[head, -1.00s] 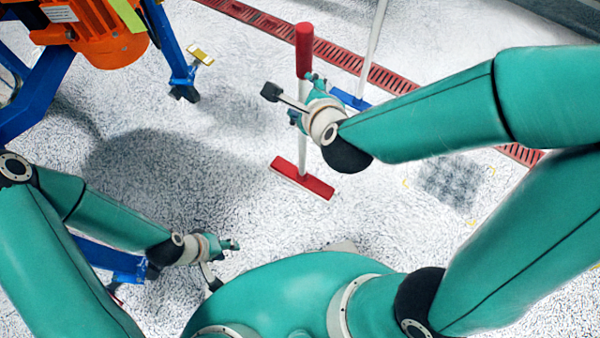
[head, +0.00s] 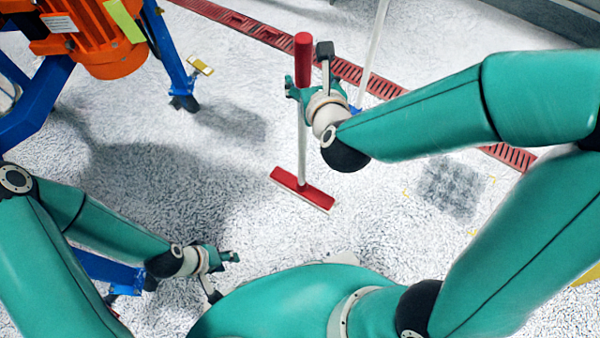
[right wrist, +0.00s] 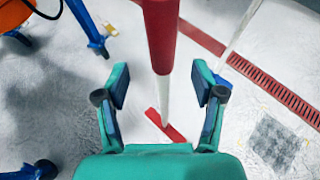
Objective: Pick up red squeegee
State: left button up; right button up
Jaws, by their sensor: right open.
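The red squeegee stands upright, with a red grip (head: 303,58), a white pole and a red foot (head: 302,189) on the floor. In the right wrist view its grip (right wrist: 161,35) and pole run between the open fingers. My right gripper (head: 297,88) is open at the pole just below the red grip; in the right wrist view (right wrist: 160,88) I see no finger closed on the pole. My left gripper (head: 232,257) is low at the left, away from the squeegee, its fingers too small to judge.
An orange machine (head: 100,50) on a blue frame (head: 176,60) stands at the upper left. A second white pole (head: 376,45) with a blue foot stands right behind my right gripper. A red floor grate (head: 395,90) crosses the back. The floor left of the squeegee is clear.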

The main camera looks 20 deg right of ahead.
aim_at(305, 72)
jog(key=x, duration=0.2)
jog(key=shift+w+f, duration=0.2)
jog(key=shift+w, duration=0.15)
jog(key=shift+f+b+x, duration=0.15)
jog(key=shift+b+x, duration=0.15)
jog(key=shift+x, duration=1)
jog(key=shift+f+b+x, duration=0.15)
jog(key=shift+b+x, duration=0.15)
jog(key=shift+x, duration=1)
jog(key=shift+s+d, duration=0.15)
jog(key=shift+c, duration=0.3)
grip_shut()
jog(key=shift+r, duration=0.2)
